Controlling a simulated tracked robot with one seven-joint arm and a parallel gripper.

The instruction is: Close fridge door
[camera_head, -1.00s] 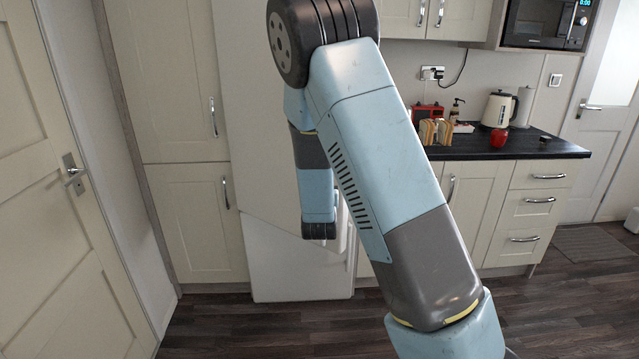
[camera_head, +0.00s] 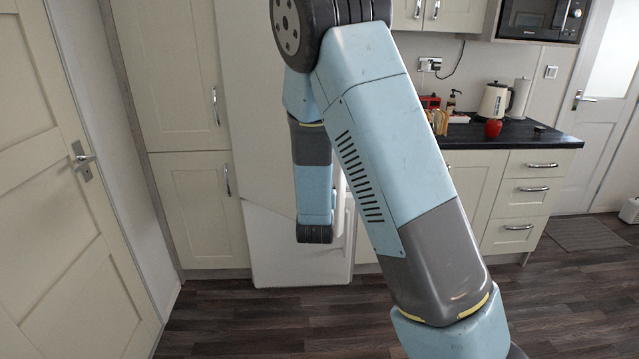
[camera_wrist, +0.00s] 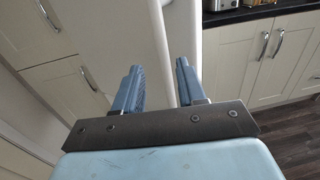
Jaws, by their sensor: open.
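The white fridge (camera_head: 300,262) stands between the cream cabinets in the head view. Its upper door (camera_head: 240,105) has a lower edge that slants down to the right over the lower front, so it looks partly open. My arm hides much of this door, including most of its right side. In the wrist view my gripper (camera_wrist: 157,65) is open, with two blue fingers apart and nothing between them. A white fridge panel (camera_wrist: 108,35) with an upright edge lies beyond the fingers. I cannot tell whether a finger touches it. The head view does not show the fingers.
Tall cream cabinets (camera_head: 170,90) stand left of the fridge. A dark counter (camera_head: 540,137) with a kettle (camera_head: 494,99) and a red apple (camera_head: 493,128) is at right, above drawers. A cream room door (camera_head: 50,200) is at far left. The dark floor (camera_head: 240,325) in front is clear.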

